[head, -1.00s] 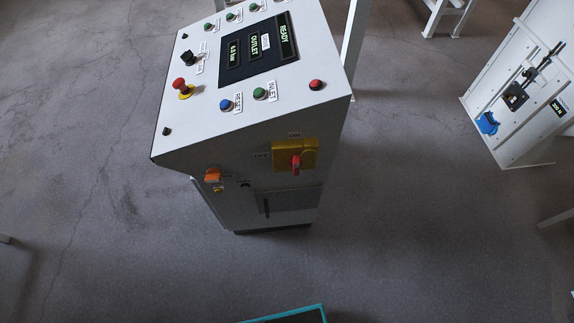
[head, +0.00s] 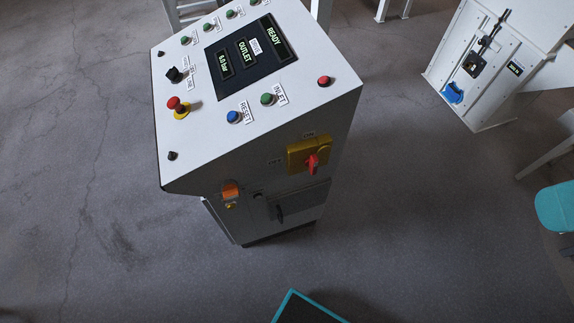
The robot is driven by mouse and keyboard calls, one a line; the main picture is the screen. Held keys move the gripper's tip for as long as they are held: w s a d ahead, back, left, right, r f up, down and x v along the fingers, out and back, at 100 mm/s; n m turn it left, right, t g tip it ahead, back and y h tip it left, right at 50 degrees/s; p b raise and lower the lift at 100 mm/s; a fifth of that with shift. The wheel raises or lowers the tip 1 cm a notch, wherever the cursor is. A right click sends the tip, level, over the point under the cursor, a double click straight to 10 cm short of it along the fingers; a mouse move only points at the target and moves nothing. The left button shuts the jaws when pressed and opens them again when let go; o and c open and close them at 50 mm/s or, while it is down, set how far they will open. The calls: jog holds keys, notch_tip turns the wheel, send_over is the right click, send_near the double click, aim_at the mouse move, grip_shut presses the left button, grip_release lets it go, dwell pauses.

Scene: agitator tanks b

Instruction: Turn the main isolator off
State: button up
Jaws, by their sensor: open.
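The main isolator (head: 298,156) is a yellow plate with a red rotary handle (head: 312,163) on the near side face of the grey control console. The red handle points roughly up and down in the picture. An ON label (head: 309,135) sits above it and an OFF label (head: 275,162) to its left. My gripper is not in view, and nothing touches the handle.
The console's sloped top (head: 205,150) carries several buttons, a red emergency stop (head: 175,104) and a display reading READY (head: 250,47). A white cabinet (head: 495,70) stands at the upper right. A teal-edged dark thing (head: 305,308) is at the bottom. Floor around the console is open.

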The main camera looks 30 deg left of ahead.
jog(key=w+a+f+t+y+b, duration=0.1)
jog(key=w+a+f+t+b, duration=0.1)
jog(key=f+b, duration=0.7)
jog(key=w+a+f+t+b, duration=0.2)
jog(key=a+f+b, duration=0.1)
jog(key=f+b, duration=0.6)
jog(key=n+t+y+b, duration=0.3)
jog(key=t+y+b, duration=0.5)
jog(key=b, duration=2.7)
send_near(316, 165)
jog(key=shift+g+y, duration=0.3)
jog(key=p+x, duration=0.4)
jog(key=p, duration=0.6)
jog(key=p+x, duration=0.4)
jog(key=p, duration=0.6)
jog(key=shift+w+r, duration=0.25)
jog(key=shift+w, duration=0.05)
jog(key=shift+w+a+f+p, duration=0.2)
jog(key=shift+w+a+p, duration=0.35)
jog(key=shift+p, duration=0.45)
jog(key=shift+a+f, duration=0.1)
jog(key=shift+f, duration=0.05)
